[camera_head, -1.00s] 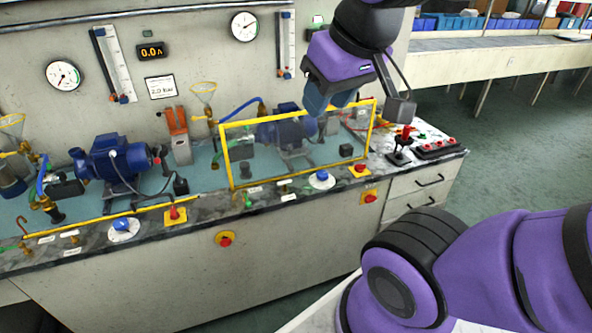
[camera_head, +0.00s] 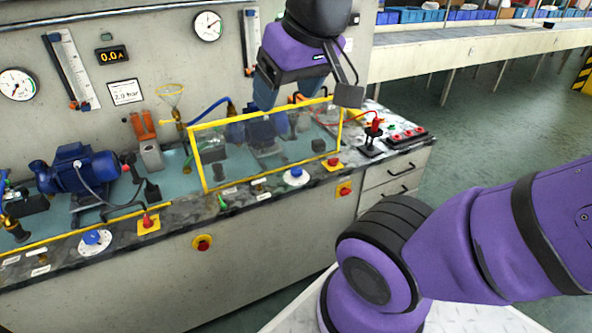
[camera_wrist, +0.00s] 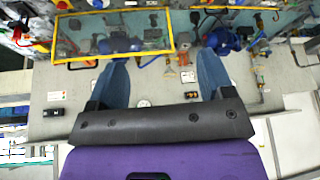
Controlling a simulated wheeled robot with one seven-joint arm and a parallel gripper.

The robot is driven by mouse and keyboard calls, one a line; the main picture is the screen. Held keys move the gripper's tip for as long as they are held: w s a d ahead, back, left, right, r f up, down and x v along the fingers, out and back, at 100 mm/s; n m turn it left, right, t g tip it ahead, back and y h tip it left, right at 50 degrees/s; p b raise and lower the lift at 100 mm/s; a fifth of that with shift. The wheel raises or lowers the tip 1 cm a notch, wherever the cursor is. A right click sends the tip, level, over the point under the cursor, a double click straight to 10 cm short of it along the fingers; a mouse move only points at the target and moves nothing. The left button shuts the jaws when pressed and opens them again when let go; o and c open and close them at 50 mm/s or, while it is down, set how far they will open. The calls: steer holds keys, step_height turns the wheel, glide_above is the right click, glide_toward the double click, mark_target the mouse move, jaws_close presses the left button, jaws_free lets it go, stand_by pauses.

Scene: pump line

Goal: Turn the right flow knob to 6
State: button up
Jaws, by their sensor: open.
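The right flow knob (camera_head: 296,174) is a blue knob on a white round dial at the bench's front edge, before the yellow-framed clear guard. Its scale is too small to read. A similar left flow knob (camera_head: 92,238) sits further left on the same edge. My gripper (camera_head: 262,108) is above and behind the guard, pointing down, apart from the knob. In the wrist view my gripper (camera_wrist: 164,70) shows two blue fingers spread wide with nothing between them. The right knob seems to show small at the wrist view's top edge (camera_wrist: 97,4).
The yellow-framed guard (camera_head: 197,160) stands upright between my gripper and the knob. A joystick (camera_head: 374,130) and a red-button box (camera_head: 408,136) sit at the right end. Blue pumps (camera_head: 75,168) stand behind.

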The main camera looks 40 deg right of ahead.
steer(key=w+d+f+m+g, duration=0.1)
steer(key=w+d+m, duration=0.15)
steer(key=w, duration=0.45)
steer(key=w+d+f+m+g, duration=0.1)
steer(key=w+d+f+m, duration=0.1)
steer(key=w+m, duration=0.3)
steer(key=m+g, duration=0.3)
steer(key=m, duration=1.2)
glide_above(295, 170)
step_height(295, 170, down, 34)
steer(key=shift+n, duration=0.25)
step_height(295, 170, down, 11)
steer(key=shift+r, duration=0.15)
steer(key=c, duration=0.9)
